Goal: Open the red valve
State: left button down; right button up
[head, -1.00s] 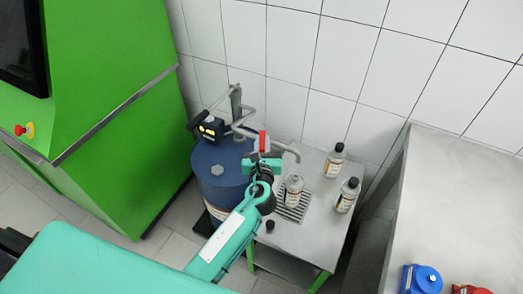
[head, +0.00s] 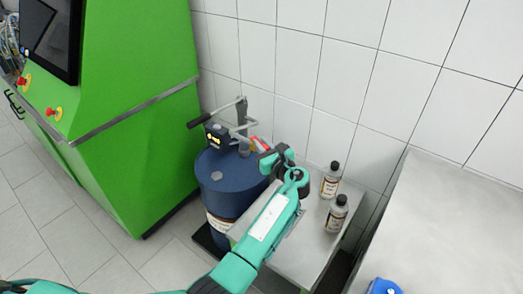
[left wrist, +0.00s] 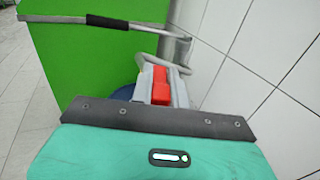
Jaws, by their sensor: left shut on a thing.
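The red valve (head: 261,144) is a small red handle on the grey pipe of the pump, above the blue drum (head: 228,172). It appears tilted in the head view. My left gripper (head: 269,156) is at the valve, its arm reaching up from below. In the left wrist view, the red valve (left wrist: 161,84) sits between the grey fingers of my left gripper (left wrist: 160,78), which is shut on it. The fingers and wrist hide part of the valve body and the pipe outlet. My right gripper is not in view.
A pump lever with a black grip (head: 199,120) stands over the drum. A green cabinet (head: 130,120) is left; a tiled wall is behind.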

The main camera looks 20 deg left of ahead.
pick_arm(q)
jog(key=shift+g, duration=0.3)
jog(key=c, duration=1.4)
grip_release()
jog(key=shift+o, duration=0.2)
jog(key=shift+w, duration=0.1)
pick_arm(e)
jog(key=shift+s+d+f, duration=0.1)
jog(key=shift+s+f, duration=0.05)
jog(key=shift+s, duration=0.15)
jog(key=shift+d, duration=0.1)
